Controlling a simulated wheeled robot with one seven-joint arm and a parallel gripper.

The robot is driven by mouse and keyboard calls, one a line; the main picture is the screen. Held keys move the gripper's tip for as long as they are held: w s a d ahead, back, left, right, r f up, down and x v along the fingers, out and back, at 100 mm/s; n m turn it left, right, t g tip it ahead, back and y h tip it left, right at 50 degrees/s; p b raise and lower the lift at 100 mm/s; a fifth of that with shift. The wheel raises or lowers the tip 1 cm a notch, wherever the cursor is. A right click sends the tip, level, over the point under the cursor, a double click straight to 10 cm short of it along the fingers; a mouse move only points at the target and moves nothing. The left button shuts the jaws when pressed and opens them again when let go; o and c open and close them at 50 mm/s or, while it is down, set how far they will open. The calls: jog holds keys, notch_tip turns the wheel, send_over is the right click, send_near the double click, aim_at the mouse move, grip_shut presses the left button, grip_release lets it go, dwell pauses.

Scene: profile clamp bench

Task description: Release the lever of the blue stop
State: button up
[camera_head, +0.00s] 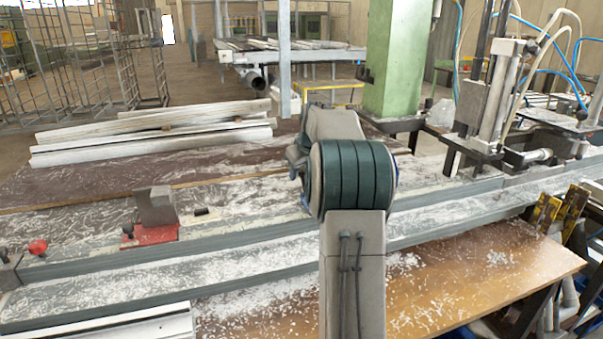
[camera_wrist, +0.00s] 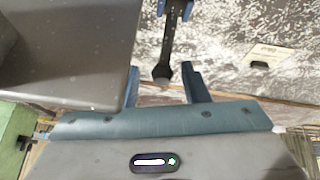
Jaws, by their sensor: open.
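In the wrist view, a dark lever (camera_wrist: 171,38) comes down from the top edge and ends in a rounded knob (camera_wrist: 162,72). Small blue parts (camera_wrist: 188,10) flank its upper end; these look like the blue stop, mostly out of frame. A large grey block (camera_wrist: 65,50) fills the upper left. My gripper (camera_wrist: 160,69) is open, with one finger on each side of the knob. I see no clear contact. In the head view, my arm hides my gripper and the blue stop.
A red stop (camera_head: 150,232) with a grey block stands on the rail at left, near a red knob (camera_head: 37,247). White profiles (camera_head: 150,140) lie behind. A clamp with a cylinder (camera_head: 500,100) stands at right. Shavings cover the long bench (camera_head: 240,250).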

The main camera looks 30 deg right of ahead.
jog(key=v, duration=1.2)
jog(key=shift+s+r+p, duration=0.2)
jog(key=shift+r+p, duration=0.1)
jog(key=shift+r, duration=0.05)
jog(key=s+a+f+g+p, duration=0.1)
jog(key=s+a+p, duration=0.1)
jog(key=s+a, duration=0.6)
jog(key=s+a+f+p, duration=0.1)
jog(key=s+a+p, duration=0.15)
jog(key=a, duration=0.95)
jog(key=s+a+f+g+p, duration=0.1)
jog(key=s+a+f, duration=0.3)
jog(key=s, duration=0.5)
jog(key=s+a+f+y+p, duration=0.1)
jog(key=s+a+f, duration=0.3)
jog(key=s, duration=0.5)
jog(key=shift+a+f+m+g, duration=0.3)
jog(key=shift+a+g, duration=0.1)
jog(key=shift+a, duration=0.2)
